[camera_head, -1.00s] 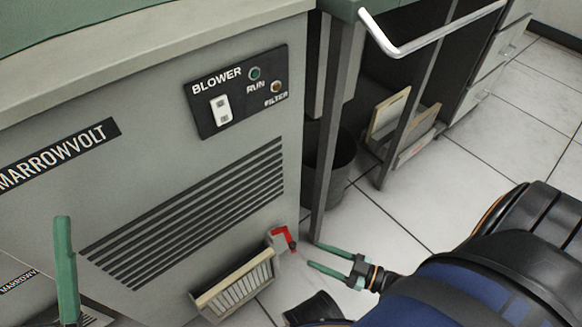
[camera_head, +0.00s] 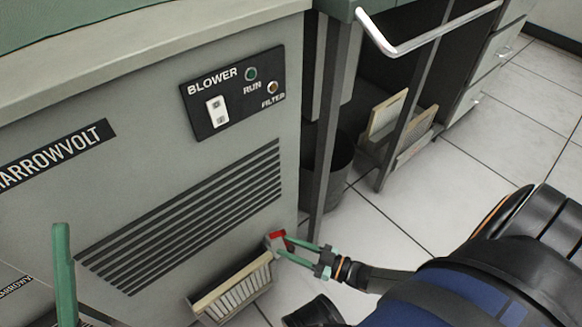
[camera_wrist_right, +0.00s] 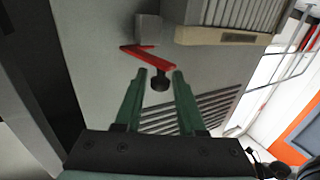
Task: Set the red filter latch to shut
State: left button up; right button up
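The red latch (camera_head: 277,235) is on the lower right of the grey cabinet front, beside the filter; the gripper partly covers it in the head view. In the right wrist view the red latch (camera_wrist_right: 138,57) is a bent lever with a dark knob (camera_wrist_right: 161,84) at its end. My right gripper (camera_head: 283,246) is at the latch. Its green fingers (camera_wrist_right: 160,73) are apart, and the knob appears between them; contact cannot be told. The slatted filter (camera_head: 235,292) sits tilted outward low on the cabinet. My left gripper (camera_head: 64,275) shows as a green finger at lower left, away from the latch.
The blower panel (camera_head: 233,93) and dark vent slats (camera_head: 185,215) are on the cabinet front. A table leg (camera_head: 329,135) and dark bin (camera_head: 340,165) stand just right of the latch. Tiled floor (camera_head: 400,225) lies open further right.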

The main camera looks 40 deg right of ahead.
grip_shut()
dwell(1.1)
